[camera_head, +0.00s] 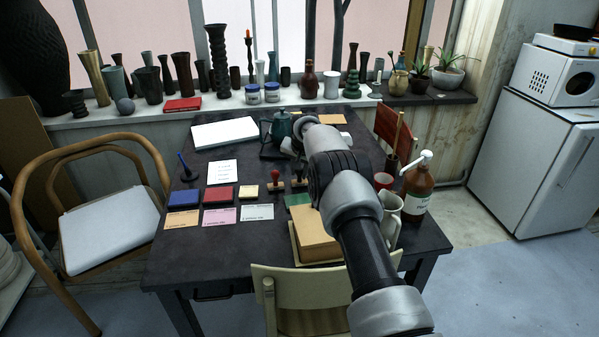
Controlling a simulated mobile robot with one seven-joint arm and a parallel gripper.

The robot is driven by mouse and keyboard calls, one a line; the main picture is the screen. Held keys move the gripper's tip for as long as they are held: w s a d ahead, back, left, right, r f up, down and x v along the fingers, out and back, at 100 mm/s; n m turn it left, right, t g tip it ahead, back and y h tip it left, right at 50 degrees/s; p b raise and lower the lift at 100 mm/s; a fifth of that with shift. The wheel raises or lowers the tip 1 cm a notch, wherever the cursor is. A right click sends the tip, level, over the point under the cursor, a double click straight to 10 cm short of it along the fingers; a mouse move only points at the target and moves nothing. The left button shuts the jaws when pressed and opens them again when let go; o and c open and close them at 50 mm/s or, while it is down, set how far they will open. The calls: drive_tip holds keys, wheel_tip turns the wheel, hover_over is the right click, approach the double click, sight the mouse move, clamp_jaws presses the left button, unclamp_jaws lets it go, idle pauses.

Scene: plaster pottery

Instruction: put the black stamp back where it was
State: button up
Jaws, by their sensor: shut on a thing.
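The black stamp (299,182) shows just left of my forearm in the head view, at the right end of the row of stamps and ink pads. My gripper (298,164) points down at it and is shut on it; the fingers are small and partly hidden by my wrist. I cannot tell whether the stamp's base touches the table. A red-handled stamp (275,180) stands upright just to its left. A blue-handled stamp (186,167) stands farther left, its handle tilted.
On the dark table (185,262) lie a blue ink pad (179,197), a red ink pad (218,195), paper cards and a green pad (297,199). A cardboard box (316,235), a white jug (388,215) and a brown pump bottle (417,190) crowd the right. A teapot (282,127) stands behind.

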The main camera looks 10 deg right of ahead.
drive_tip(key=shift+f, duration=0.1)
drive_tip(key=shift+f, duration=0.15)
drive_tip(key=o, duration=0.8)
drive_tip(key=shift+o, duration=0.2)
